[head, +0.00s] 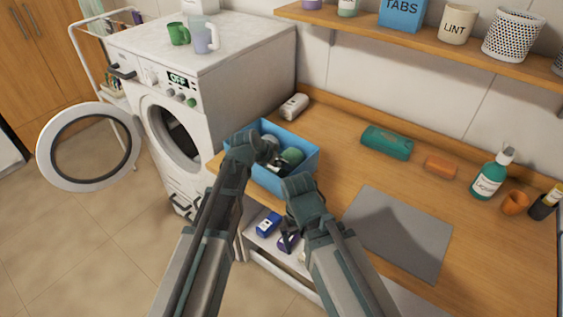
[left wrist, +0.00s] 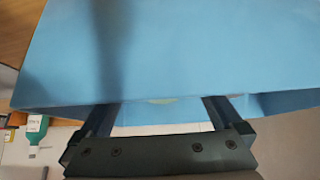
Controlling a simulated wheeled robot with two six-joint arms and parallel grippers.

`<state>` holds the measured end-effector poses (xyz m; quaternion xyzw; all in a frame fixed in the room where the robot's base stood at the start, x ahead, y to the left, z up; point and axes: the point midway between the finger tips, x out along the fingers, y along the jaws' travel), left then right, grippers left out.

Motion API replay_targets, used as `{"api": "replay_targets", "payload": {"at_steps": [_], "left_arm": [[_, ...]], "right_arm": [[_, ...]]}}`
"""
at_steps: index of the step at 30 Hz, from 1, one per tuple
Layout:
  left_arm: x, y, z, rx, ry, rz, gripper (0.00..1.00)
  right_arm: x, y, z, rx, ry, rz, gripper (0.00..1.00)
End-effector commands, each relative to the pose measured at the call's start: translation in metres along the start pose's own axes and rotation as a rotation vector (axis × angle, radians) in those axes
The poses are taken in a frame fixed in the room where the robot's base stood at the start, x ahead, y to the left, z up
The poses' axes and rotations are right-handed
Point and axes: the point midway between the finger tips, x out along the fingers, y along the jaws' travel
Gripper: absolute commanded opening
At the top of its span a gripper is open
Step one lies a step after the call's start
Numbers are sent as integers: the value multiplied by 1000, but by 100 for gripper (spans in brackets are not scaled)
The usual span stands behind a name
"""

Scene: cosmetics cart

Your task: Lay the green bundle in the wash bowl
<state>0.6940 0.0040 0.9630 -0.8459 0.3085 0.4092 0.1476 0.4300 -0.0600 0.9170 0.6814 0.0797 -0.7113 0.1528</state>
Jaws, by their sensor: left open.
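A rolled teal-green bundle (head: 387,142) lies on the wooden counter near the wall. A blue open-topped box (head: 306,170), the only bowl-like container I make out, stands at the counter's left end. It holds a round green item (head: 292,156) and some grey and dark things, partly hidden by my arm. My left gripper (head: 268,155) is at the box's opening, its tips hard to make out. In the left wrist view its fingers (left wrist: 160,115) are apart, with blue wall behind them and nothing clearly held.
A grey mat (head: 400,232) lies on the counter. A white bottle (head: 294,106) lies behind the box. The washer door (head: 88,146) hangs open. An open drawer (head: 285,282) sits below.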

Motion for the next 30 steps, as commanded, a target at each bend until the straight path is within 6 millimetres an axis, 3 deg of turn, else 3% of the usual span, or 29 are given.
{"api": "replay_targets", "payload": {"at_steps": [16, 21, 30], "left_arm": [[-99, 1, -3, -2, 0, 0, 100], [-111, 1, -1, -1, 0, 0, 100], [-111, 0, 0, 0, 0, 0, 100]], "right_arm": [[-79, 8, 5, -1, 0, 0, 100], [-87, 8, 5, -1, 0, 0, 100], [-86, 8, 5, -1, 0, 0, 100]]}}
